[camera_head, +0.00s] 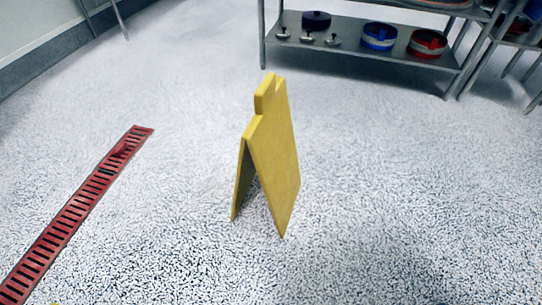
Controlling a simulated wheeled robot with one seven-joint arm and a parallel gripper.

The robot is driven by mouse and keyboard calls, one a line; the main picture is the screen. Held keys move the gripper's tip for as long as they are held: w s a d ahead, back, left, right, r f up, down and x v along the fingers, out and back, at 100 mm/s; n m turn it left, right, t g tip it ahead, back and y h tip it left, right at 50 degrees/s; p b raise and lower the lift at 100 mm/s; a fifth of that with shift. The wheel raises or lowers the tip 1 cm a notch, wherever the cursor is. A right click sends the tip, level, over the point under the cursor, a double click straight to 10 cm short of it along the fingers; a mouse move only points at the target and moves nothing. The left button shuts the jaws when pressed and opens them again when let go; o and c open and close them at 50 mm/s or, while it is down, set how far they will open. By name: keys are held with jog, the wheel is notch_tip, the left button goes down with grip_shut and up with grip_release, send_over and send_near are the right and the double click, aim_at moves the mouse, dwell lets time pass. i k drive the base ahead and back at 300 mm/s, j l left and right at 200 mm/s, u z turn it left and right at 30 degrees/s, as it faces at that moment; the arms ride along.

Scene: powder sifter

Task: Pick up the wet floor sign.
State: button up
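The wet floor sign (275,150) is a yellow A-frame board. It stands upright and unfolded on the speckled floor, near the middle of the head view. Its narrow side edge faces me, so the gap between its two panels shows at the bottom. The top has a narrower raised part like a handle. No writing is readable on it. My gripper is not in view, so its place relative to the sign cannot be told.
A red slotted floor drain (75,212) runs along the left. A metal shelf (350,58) with blue and red containers and small metal items stands at the back right. Metal legs (118,18) show at the upper left by the wall. The floor around the sign is clear.

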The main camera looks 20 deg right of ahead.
aim_at(268, 148)
jog(key=i+l+u, duration=0.3)
jog(key=i, duration=0.2)
jog(key=l+u, duration=0.1)
jog(key=u, duration=0.35)
jog(key=i+l+u, duration=0.1)
jog(key=u, duration=0.3)
jog(key=l+u, duration=0.1)
jog(key=u, duration=0.35)
jog(key=l, duration=0.4)
